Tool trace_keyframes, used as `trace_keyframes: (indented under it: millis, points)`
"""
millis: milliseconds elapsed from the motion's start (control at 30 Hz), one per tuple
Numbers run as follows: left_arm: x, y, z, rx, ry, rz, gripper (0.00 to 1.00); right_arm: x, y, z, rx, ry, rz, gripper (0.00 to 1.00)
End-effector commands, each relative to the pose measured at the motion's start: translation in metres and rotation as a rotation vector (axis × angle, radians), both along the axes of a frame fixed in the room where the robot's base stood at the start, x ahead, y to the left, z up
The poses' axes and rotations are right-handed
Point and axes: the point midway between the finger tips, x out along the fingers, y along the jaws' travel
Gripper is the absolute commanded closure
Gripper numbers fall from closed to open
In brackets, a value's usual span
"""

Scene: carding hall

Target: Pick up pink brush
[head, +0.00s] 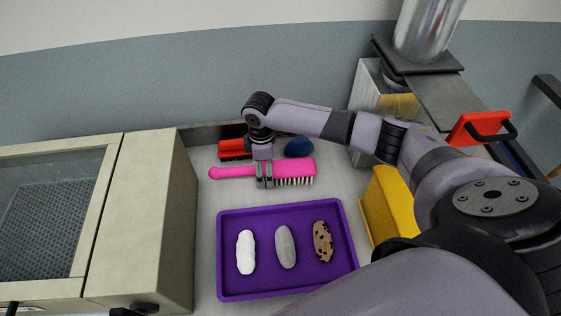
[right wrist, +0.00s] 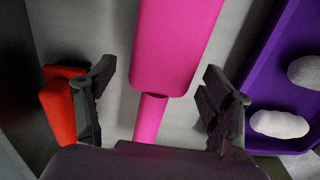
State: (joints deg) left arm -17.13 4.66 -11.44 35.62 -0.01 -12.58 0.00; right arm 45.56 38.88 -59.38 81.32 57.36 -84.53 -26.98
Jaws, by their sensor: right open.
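The pink brush (head: 292,168) lies on the grey worktop behind the purple tray, its handle to the left and pale bristles facing the front. My right gripper (head: 264,181) is over the brush, where handle meets head, and hides part of it. In the right wrist view, the pink brush (right wrist: 178,45) runs between the two spread fingers of my right gripper (right wrist: 157,92). A gap shows on both sides, so the gripper is open and not holding it. My left gripper is not in view.
A red brush (head: 234,149) and a dark blue object (head: 299,147) lie just behind. The purple tray (head: 226,288) in front holds white, grey and spotted brown pieces. A yellow object (head: 388,208) stands right; a beige cabinet (head: 150,220) stands left.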

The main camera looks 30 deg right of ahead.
Motion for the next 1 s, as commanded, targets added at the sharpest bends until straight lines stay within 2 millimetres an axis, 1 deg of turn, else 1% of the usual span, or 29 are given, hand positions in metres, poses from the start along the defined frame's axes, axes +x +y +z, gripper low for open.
trace_keyframes:
  millis: [100, 267, 1000]
  points:
    - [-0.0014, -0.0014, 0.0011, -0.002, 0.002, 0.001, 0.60, 0.0004, 0.0003, -0.0042, 0.001, -0.002, 0.001, 0.25]
    - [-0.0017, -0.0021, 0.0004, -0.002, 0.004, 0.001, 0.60, 0.0004, 0.0001, -0.0044, 0.000, -0.001, 0.001, 0.25]
    - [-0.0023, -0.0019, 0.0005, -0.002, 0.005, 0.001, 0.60, 0.0003, -0.0002, -0.0039, 0.000, -0.001, 0.000, 0.74]
